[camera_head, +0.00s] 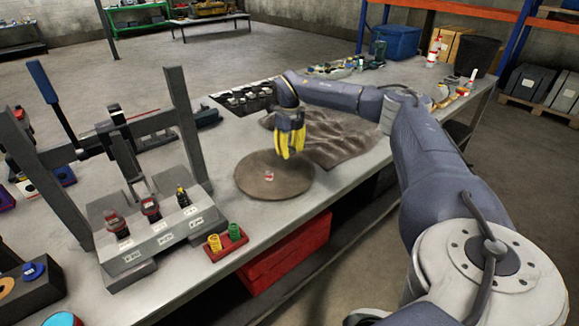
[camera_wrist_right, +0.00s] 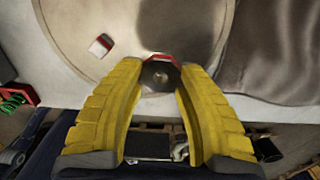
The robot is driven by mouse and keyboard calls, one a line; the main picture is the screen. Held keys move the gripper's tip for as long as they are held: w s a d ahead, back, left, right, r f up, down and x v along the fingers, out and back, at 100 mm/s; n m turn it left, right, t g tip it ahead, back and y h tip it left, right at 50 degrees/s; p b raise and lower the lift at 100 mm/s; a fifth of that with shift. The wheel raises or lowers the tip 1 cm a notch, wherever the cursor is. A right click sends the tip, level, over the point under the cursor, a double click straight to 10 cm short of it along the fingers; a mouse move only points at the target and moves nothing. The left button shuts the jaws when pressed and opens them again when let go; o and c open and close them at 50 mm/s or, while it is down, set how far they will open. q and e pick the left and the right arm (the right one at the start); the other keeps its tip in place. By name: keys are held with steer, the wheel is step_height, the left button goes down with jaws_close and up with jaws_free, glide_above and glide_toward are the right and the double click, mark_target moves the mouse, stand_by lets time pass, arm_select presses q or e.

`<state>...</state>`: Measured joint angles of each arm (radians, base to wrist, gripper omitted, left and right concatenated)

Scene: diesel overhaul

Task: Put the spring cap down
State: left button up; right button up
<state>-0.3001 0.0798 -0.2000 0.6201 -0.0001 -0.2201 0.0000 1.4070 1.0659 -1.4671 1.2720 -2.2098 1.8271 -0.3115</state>
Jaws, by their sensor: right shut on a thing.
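My right gripper (camera_head: 289,150) has yellow ribbed fingers and is above the far part of a round brown mat (camera_head: 290,185). In the right wrist view, the right gripper (camera_wrist_right: 160,80) is shut on a small dark cap with a red rim, which I take for the spring cap (camera_wrist_right: 160,70). The cap sits between the fingertips with its dark, holed face toward the camera. The fingers hide it in the head view. Its exact height over the mat (camera_wrist_right: 190,30) is unclear. My left gripper is not in view.
A small red-and-white piece (camera_head: 269,176) lies on the mat. A crumpled brown cloth (camera_head: 340,135) lies beside the mat. A grey fixture block (camera_head: 150,235) and a red tray (camera_head: 226,243) with yellow and green springs stand to the left. The bench front edge is close by.

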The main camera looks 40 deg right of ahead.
mark_target(290, 170)
steer(key=shift+f, duration=3.65)
steer(key=shift+f, duration=0.2)
steer(key=o, duration=1.1)
step_height(290, 170, up, 12)
steer(key=shift+r, duration=0.2)
steer(key=shift+f, duration=0.1)
